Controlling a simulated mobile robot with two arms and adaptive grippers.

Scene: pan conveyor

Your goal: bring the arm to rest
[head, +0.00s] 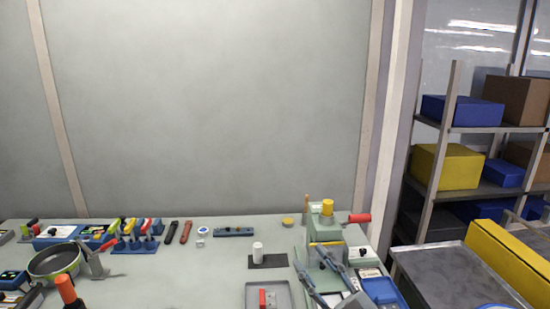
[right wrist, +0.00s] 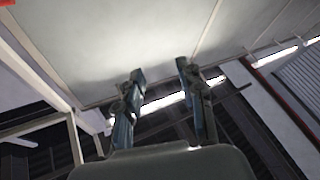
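My right gripper (head: 311,257) is at the lower right of the head view, in front of a grey-green machine with a red-ended handle. Its two blue-grey fingers are spread apart with nothing between them. In the right wrist view the open fingers (right wrist: 160,71) point up toward the ceiling, and the gap between them is empty. My left gripper does not show in either view.
The grey-green machine (head: 356,239) stands close behind the right gripper. A white cylinder (head: 257,249) on a dark pad, a grey tray (head: 254,293) and a pan (head: 48,268) are on the workbench (head: 190,270). A shelf with boxes (head: 447,166) stands at right.

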